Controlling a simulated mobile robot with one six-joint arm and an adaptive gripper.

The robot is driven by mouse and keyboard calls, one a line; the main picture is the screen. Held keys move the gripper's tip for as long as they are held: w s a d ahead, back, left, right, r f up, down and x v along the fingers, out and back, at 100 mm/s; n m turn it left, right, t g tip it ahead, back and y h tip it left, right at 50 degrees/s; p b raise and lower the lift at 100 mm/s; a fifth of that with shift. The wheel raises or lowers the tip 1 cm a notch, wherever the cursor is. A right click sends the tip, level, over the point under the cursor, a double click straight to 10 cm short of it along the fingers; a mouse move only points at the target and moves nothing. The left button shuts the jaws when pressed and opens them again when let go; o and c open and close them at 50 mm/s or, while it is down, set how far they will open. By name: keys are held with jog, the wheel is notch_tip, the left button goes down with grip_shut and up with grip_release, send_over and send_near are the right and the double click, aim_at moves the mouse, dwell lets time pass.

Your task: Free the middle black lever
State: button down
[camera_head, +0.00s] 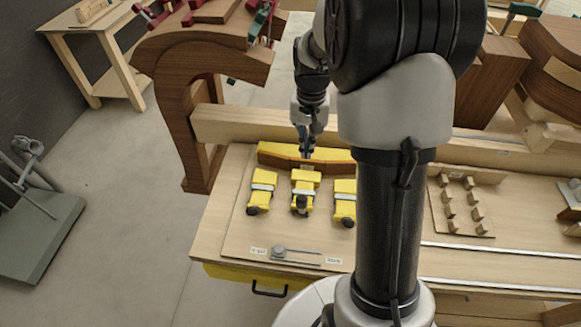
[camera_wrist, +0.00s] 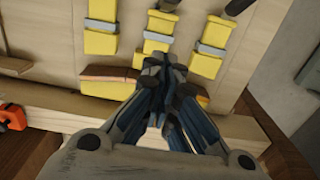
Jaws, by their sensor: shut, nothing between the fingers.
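The middle black lever (camera_head: 301,203) is at the near end of the middle yellow clamp (camera_head: 305,186), which has a grey band. It also shows at the top of the wrist view (camera_wrist: 165,5). The clamp's yellow body points at a curved brown piece (camera_head: 290,161) with a yellow block behind it. My gripper (camera_head: 307,153) is shut and empty. It is over the brown piece, behind the middle clamp in the head view. In the wrist view its fingers (camera_wrist: 164,68) cover part of the brown piece and the clamp's end. I cannot tell whether they touch anything.
Similar yellow clamps stand at the left (camera_head: 263,186) and right (camera_head: 344,198) of the middle one. A grey slider (camera_head: 278,250) with small labels is at the board's front. A pegged board (camera_head: 462,205) lies right of my arm. A wooden beam (camera_head: 235,124) runs behind.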

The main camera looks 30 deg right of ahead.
aim_at(302, 205)
jog(key=s+a+f, duration=0.2)
jog(key=s+f, duration=0.1)
jog(key=f, duration=0.7)
jog(key=shift+f+b, duration=0.35)
jog(key=shift+a, duration=0.1)
